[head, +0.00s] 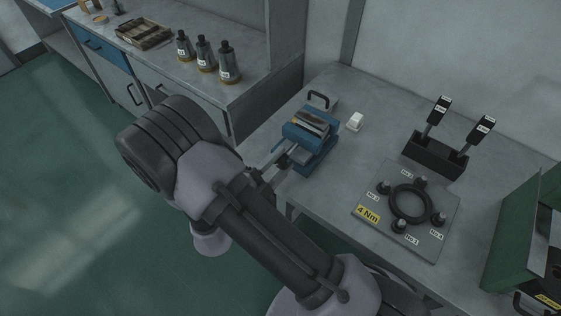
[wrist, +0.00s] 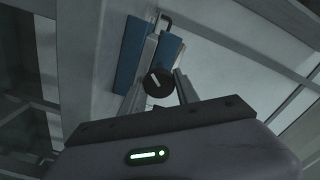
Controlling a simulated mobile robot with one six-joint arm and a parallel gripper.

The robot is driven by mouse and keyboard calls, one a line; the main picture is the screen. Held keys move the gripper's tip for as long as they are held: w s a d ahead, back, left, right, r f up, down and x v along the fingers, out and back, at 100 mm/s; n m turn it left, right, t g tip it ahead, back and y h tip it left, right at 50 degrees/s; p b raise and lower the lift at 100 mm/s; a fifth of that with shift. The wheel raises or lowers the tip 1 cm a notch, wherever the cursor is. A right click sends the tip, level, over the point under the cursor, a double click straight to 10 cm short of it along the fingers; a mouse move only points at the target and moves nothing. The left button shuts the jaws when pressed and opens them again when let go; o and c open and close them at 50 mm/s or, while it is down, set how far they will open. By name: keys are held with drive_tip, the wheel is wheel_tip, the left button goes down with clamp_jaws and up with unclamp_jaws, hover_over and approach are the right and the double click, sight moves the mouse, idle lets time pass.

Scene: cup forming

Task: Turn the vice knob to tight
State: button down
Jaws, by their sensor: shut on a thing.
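The blue vice (head: 312,131) stands at the left front edge of the grey workbench, with something held between its jaws. The vice knob (wrist: 158,82) is round and black with a white line mark, tilted in the wrist view. In the wrist view the vice (wrist: 132,55) is behind the knob. My gripper (wrist: 157,88) has one finger on each side of the knob and is shut on it. In the head view my gripper (head: 276,166) is at the front of the vice, and my arm partly hides this place.
A plate (head: 369,211) marked 4 Nm with a black ring and several bolts lies right of the vice. A black holder (head: 435,156) with two handled tools stands behind it. A small white block (head: 355,121) is beside the vice. A green case (head: 520,240) is at the far right.

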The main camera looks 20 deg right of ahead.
drive_tip(key=c, duration=0.9)
unclamp_jaws()
drive_tip(key=shift+a, duration=0.1)
drive_tip(key=p+v, duration=0.4)
drive_tip(key=v, duration=1.3)
drive_tip(key=shift+s+p, duration=0.15)
drive_tip(key=shift+p, duration=0.15)
